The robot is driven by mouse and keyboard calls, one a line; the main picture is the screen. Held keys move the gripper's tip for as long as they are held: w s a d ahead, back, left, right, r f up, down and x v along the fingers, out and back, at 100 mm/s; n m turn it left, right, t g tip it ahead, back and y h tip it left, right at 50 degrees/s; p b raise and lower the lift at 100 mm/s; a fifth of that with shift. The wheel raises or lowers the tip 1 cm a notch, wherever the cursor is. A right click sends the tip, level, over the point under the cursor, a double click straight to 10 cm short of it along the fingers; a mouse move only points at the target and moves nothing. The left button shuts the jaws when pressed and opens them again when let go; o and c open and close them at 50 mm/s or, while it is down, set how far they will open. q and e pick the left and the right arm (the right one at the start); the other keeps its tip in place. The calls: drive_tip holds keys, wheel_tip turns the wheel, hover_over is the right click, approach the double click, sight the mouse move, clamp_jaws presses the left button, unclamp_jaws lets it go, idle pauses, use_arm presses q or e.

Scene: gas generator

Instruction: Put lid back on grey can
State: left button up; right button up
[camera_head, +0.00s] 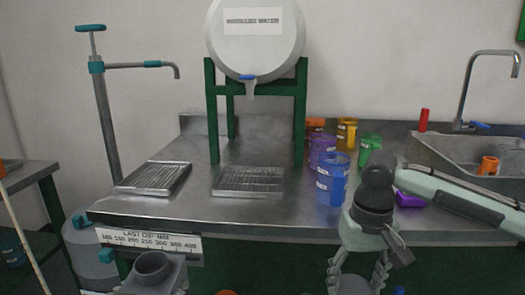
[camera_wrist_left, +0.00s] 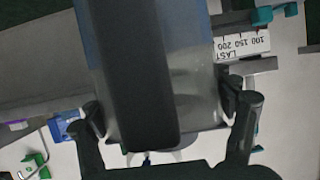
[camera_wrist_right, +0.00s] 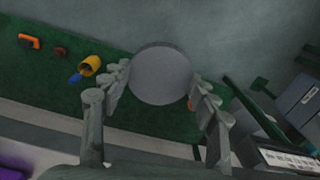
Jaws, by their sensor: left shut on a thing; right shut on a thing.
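The grey can (camera_head: 152,268) stands low in the head view, its round neck open and dark on top. In the left wrist view my left gripper (camera_wrist_left: 163,110) is shut around a grey body (camera_wrist_left: 190,95), which appears to be this can; a broad dark bar crosses it. The left fingers are not clear in the head view. My right gripper (camera_head: 357,280) hangs at lower right, fingers down, apart from the can.
A metal counter (camera_head: 255,212) with a marked scale plate (camera_head: 150,242) runs behind. On it are drip grates (camera_head: 155,178), a blue cup (camera_head: 332,180) and other coloured cups. A water tank (camera_head: 255,40) stands above.

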sight(168, 291)
use_arm(q)
drive_tip(key=d, duration=0.2)
drive_tip(key=s+d+r, duration=0.1)
use_arm(e)
drive_tip(key=shift+s+d+f+m, duration=0.15)
drive_tip(key=shift+s+d+f, duration=0.05)
drive_tip(key=shift+d+f, duration=0.25)
drive_tip(key=shift+s+d+f+m, duration=0.2)
drive_tip(key=shift+d+f, duration=0.1)
drive_tip(key=shift+f, duration=0.15)
use_arm(q)
drive_tip(key=shift+a, duration=0.1)
drive_tip(key=s+d+r+m+g+h, duration=0.1)
drive_tip(key=s+d+m+g+h, duration=0.1)
drive_tip(key=d+m+h, duration=0.5)
drive_tip(key=d+g+h, duration=0.1)
drive_tip(key=d, duration=0.5)
drive_tip(key=shift+d+m+h, duration=0.3)
drive_tip(key=shift+m, duration=0.1)
